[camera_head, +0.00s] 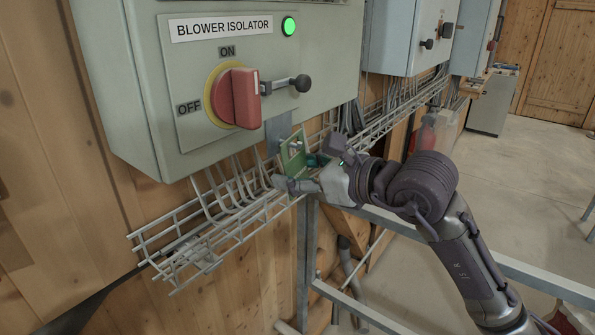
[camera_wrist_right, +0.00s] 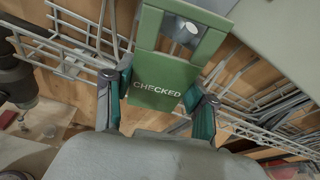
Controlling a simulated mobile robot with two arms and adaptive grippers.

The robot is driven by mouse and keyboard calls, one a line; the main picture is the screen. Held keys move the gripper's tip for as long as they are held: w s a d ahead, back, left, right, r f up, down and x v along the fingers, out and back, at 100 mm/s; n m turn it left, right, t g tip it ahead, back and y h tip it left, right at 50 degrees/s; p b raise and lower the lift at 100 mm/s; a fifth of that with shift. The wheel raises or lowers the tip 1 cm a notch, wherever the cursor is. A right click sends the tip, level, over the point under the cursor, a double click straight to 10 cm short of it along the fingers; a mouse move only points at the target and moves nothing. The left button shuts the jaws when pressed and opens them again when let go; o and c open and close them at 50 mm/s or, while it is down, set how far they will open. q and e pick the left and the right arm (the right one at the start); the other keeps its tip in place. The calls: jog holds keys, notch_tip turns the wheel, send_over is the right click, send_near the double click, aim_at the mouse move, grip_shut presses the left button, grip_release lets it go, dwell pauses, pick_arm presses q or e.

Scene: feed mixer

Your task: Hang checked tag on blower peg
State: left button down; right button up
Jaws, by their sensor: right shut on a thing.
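The green tag (camera_head: 293,152), marked CHECKED, is in my right gripper (camera_head: 299,168), just below the blower isolator box. In the right wrist view the tag (camera_wrist_right: 156,88) stands between the two fingers, with its lettering upright and a window-like opening in its upper part. The blower peg (camera_head: 285,84) is a short metal rod with a black ball end (camera_head: 302,83), beside the red switch handle on the box front. The tag is below the peg and apart from it. My left gripper is in neither view.
The blower isolator box (camera_head: 150,90) carries a red handle (camera_head: 240,97) and a lit green lamp (camera_head: 289,26). A wire cable tray (camera_head: 205,235) runs beneath it, close to my right gripper. A metal rail (camera_head: 400,228) crosses below my arm. More boxes (camera_head: 400,30) hang farther right.

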jog(key=o, duration=1.2)
jog(key=shift+d, duration=0.1)
